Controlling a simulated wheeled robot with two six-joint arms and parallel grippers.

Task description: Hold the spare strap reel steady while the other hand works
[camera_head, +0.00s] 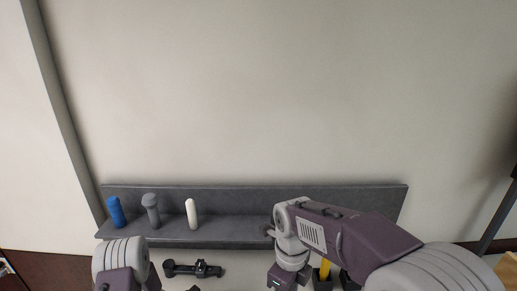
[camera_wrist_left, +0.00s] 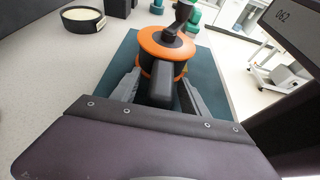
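The spare strap reel (camera_wrist_left: 167,43), with orange flanges and a dark core and top, shows in the left wrist view on a teal surface (camera_wrist_left: 215,80). My left gripper (camera_wrist_left: 160,82) has its grey fingers apart, one on each side of the reel's near part. I cannot tell whether they press on it. In the head view my left wrist (camera_head: 124,268) is at the bottom edge, with its fingers out of frame. My right gripper (camera_head: 278,279) points down at the bottom, right of centre. Its fingertips are cut off or hidden. The reel cannot be made out in the head view.
A grey shelf (camera_head: 240,230) along the wall bears a blue roller (camera_head: 116,212), a grey knobbed piece (camera_head: 151,211) and a white cylinder (camera_head: 192,213). A black clamp-like piece (camera_head: 192,269) lies in front. A yellow item (camera_head: 325,268) stands beside my right wrist.

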